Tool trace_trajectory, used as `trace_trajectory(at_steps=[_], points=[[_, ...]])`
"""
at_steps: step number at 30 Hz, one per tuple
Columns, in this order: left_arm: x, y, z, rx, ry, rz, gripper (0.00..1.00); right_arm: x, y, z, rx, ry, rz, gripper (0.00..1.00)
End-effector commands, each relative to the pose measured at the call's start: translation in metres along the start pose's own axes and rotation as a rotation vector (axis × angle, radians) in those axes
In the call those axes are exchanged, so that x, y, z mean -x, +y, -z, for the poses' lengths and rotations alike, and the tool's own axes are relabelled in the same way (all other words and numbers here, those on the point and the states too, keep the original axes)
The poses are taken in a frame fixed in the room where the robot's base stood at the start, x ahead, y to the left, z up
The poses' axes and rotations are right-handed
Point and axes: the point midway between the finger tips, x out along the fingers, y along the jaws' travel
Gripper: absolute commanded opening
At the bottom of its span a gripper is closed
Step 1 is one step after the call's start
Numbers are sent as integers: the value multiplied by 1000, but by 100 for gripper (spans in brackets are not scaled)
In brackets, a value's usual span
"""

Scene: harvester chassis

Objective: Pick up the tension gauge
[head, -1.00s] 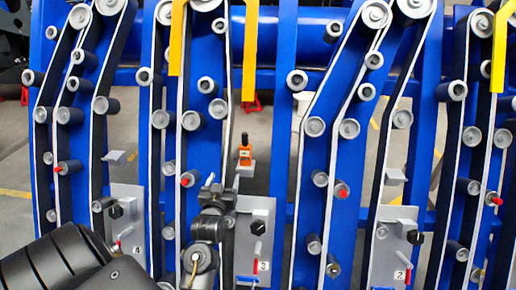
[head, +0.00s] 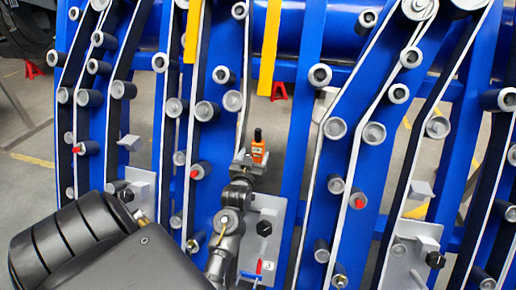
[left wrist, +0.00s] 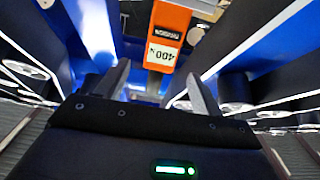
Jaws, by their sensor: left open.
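The tension gauge (head: 258,148) is a small orange device with a black top, upright by a grey bracket between blue posts in the head view. In the left wrist view the gauge (left wrist: 170,38) shows its orange body and a white "400 N" label, upside down. My left gripper (head: 246,163) is just below and beside the gauge in the head view. In the wrist view its two fingers (left wrist: 158,74) are apart, with the gauge ahead of the gap between them. I cannot tell whether they touch it. My right gripper is not in view.
Blue posts (head: 296,170) with rollers and belts stand close on both sides. A grey plate (head: 268,215) with a black knob and a red-handled lever is below the gauge. Yellow bars (head: 269,50) hang above.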

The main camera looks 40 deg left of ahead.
Motion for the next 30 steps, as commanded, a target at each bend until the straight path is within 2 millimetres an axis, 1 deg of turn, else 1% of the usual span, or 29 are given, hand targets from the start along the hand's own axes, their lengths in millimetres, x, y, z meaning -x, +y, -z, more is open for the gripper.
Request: trace_trajectory(at_steps=[1,3,8,11,16,18,21,29,30], points=[[-7,0,1,0,0,1,67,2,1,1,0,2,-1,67],[-13,-1,1,0,1,1,67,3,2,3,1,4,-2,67],[-16,-2,0,0,0,2,67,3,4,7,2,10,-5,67],[-22,-2,2,0,0,3,67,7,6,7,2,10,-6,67],[-47,-2,6,1,-1,5,67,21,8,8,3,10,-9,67],[-56,-2,4,0,0,6,67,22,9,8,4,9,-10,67],[-65,-2,3,0,0,5,67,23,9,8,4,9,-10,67],[-68,-2,1,0,0,5,67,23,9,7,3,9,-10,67],[-68,-2,1,0,0,5,65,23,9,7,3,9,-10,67]])
